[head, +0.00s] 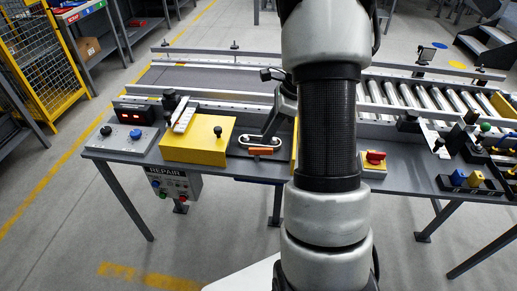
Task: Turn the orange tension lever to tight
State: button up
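The orange tension lever (260,151) shows as a short orange bar at the front of a dark panel on the bench, right of a yellow box. A pale rounded outline lies just behind it. My gripper (263,138) reaches down from behind my arm, its dark end just above and behind the orange bar. I cannot tell whether it touches the lever, or whether its fingers are open or shut. Any marking for tight is too small to read. My arm hides the bench just right of the lever.
A red switch (375,157) sits right of my arm. A conveyor with rollers (420,98) runs behind. The floor before the bench is mostly clear.

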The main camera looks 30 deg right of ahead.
aim_at(257, 148)
jog(key=b+x, duration=0.1)
jog(key=x, duration=0.5)
jog(key=shift+w+a+f, duration=0.1)
jog(key=shift+a+f, duration=0.1)
jog(key=shift+f, duration=0.2)
grip_shut()
